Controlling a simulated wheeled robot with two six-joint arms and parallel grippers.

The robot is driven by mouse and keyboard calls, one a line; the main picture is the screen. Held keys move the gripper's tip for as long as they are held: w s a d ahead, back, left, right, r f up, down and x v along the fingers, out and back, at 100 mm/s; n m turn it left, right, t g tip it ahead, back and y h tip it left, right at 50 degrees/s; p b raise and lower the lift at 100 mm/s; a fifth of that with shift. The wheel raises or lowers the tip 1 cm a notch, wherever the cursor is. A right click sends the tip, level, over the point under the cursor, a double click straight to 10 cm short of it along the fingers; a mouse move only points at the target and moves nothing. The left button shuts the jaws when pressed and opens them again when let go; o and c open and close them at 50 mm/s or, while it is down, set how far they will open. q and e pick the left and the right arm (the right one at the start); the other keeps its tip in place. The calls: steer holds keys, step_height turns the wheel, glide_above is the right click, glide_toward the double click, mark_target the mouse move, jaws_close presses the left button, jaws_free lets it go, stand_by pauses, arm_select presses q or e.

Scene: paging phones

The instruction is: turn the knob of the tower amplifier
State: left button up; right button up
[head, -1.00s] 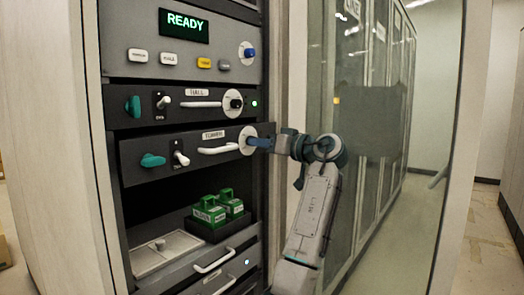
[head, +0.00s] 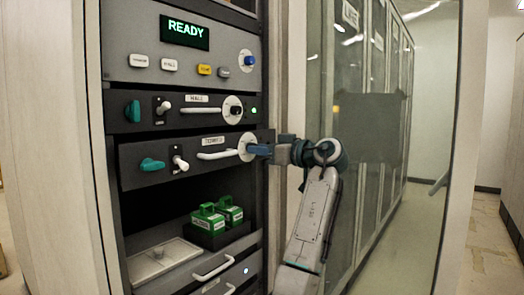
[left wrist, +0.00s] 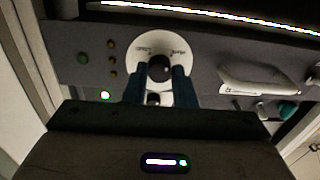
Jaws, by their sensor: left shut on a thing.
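The tower amplifier (head: 130,172) is the dark lower unit in the rack, with a "TOWER" label, a teal knob, a toggle switch and a white handle. Its knob, at the right end on a round white dial (head: 245,140), is hidden by my gripper in the head view. My left gripper (head: 260,150) reaches it from the right. In the left wrist view the black knob (left wrist: 160,68) sits between the two dark blue fingers, which are shut on it. A green light glows left of the dial there. My right gripper is not in view.
Above is the hall amplifier (head: 120,122) with its own black knob and green light. A panel (head: 115,45) with a READY display tops it. Green boxes (head: 208,218) stand in the bay below, above drawers (head: 215,268). A glass door (head: 380,150) stands right of my arm.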

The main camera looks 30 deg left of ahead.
arm_select(q)
steer(key=o, duration=1)
steer(key=shift+a, duration=0.1)
steer(key=d, duration=1)
steer(key=shift+s+d+b, duration=0.25)
steer(key=shift+d+b, duration=0.05)
steer(key=shift+d, duration=0.1)
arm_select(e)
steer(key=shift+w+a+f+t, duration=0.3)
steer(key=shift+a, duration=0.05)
